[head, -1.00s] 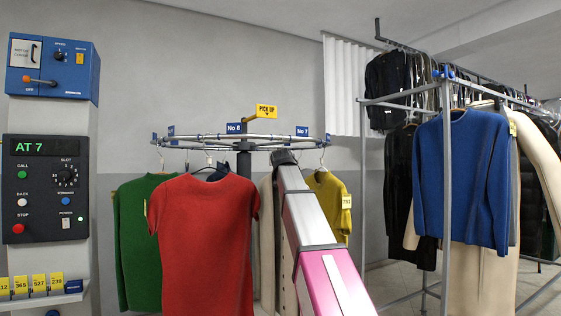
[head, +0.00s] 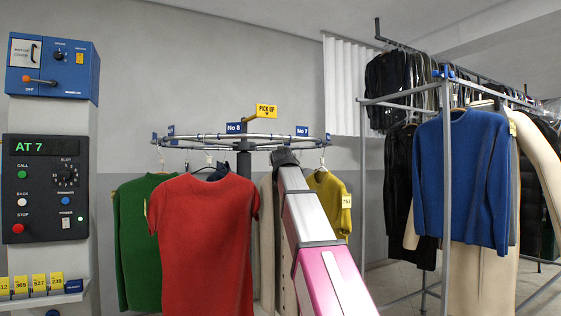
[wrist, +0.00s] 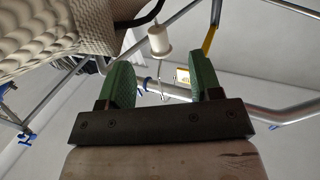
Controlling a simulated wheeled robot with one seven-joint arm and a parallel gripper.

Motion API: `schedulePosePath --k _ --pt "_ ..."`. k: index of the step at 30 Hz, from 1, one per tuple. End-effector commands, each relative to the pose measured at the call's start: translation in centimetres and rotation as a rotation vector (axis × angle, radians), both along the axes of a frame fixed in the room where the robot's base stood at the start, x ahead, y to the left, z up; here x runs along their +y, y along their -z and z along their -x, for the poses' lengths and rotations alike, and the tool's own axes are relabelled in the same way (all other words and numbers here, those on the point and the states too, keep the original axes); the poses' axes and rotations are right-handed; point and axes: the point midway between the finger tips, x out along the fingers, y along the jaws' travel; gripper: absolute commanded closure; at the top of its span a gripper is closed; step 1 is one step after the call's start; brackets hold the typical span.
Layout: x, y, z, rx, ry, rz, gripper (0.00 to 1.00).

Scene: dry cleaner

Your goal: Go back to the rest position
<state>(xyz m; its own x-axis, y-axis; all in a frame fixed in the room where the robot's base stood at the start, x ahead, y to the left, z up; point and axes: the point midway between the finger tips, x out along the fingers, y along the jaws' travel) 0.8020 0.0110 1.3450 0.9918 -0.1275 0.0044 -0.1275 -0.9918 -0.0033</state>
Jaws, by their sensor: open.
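My gripper (wrist: 162,75) shows in the wrist view with its two green pads wide apart and no garment between them. A metal rail and a thin hook show behind the gap. A cream knitted garment (wrist: 45,30) is close by at the upper left. In the head view my pink and silver arm reaches up to the round rail (head: 195,137) of the carousel, between the red and yellow sweaters. My gripper cannot be made out in the head view.
A red sweater (head: 205,240), a green sweater (head: 133,235) and a yellow sweater (head: 333,200) hang around my arm. A control panel (head: 45,190) reading "AT 7" stands left. A rack post (head: 446,200) and a blue sweater (head: 465,175) are right.

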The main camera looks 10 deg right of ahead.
Motion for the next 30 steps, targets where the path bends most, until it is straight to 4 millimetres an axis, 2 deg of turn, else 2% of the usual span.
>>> schedulePosePath --k 1,3,9,22,30 --pt "0.1 0.2 1.5 -0.001 0.0 0.0 0.42" --pt "0.3 0.1 2.8 -0.003 0.0 0.0 0.42" --pt "0.6 0.1 5.4 -0.001 0.0 0.0 0.42" --pt "0.7 0.0 5.9 -0.001 0.0 0.0 0.42" --pt "0.0 0.1 8.0 -0.002 0.001 0.0 0.42"
